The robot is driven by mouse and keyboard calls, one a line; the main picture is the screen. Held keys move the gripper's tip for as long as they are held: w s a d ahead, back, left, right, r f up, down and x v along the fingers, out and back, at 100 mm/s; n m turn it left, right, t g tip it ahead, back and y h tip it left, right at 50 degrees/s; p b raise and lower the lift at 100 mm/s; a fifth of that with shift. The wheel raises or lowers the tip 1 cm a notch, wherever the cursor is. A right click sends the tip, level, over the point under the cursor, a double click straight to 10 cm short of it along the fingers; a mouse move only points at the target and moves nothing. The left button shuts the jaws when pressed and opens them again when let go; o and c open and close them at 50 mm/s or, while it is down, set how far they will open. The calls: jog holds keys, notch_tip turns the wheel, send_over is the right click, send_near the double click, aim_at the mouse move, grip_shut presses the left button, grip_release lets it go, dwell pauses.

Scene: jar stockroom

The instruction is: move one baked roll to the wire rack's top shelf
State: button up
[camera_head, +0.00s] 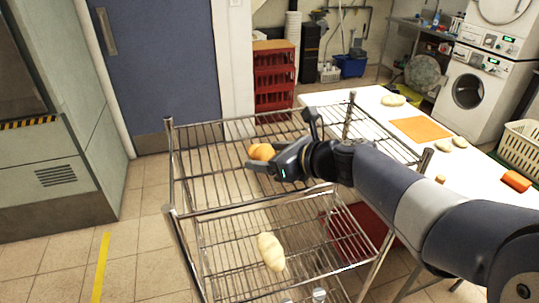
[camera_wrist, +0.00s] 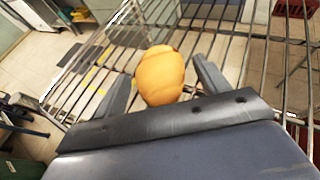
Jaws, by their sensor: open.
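A golden-brown baked roll (camera_head: 262,152) is at the wire rack's top shelf (camera_head: 215,190), at the tip of my gripper (camera_head: 268,160). In the wrist view the roll (camera_wrist: 160,75) lies between the two spread fingers of my gripper (camera_wrist: 160,85), with a visible gap on each side. It appears to rest on the shelf wires. A paler, longer roll (camera_head: 270,251) lies on the shelf below. My gripper is open, low over the top shelf, reaching in from the right.
A white table (camera_head: 375,104) behind the rack holds an orange mat (camera_head: 420,129), several pale dough pieces and an orange object (camera_head: 516,181). Rack corner posts rise above the top shelf, which is otherwise bare. Red crates (camera_head: 274,75) stand behind.

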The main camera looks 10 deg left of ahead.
jog(key=v, duration=1.2)
jog(key=shift+p, duration=0.4)
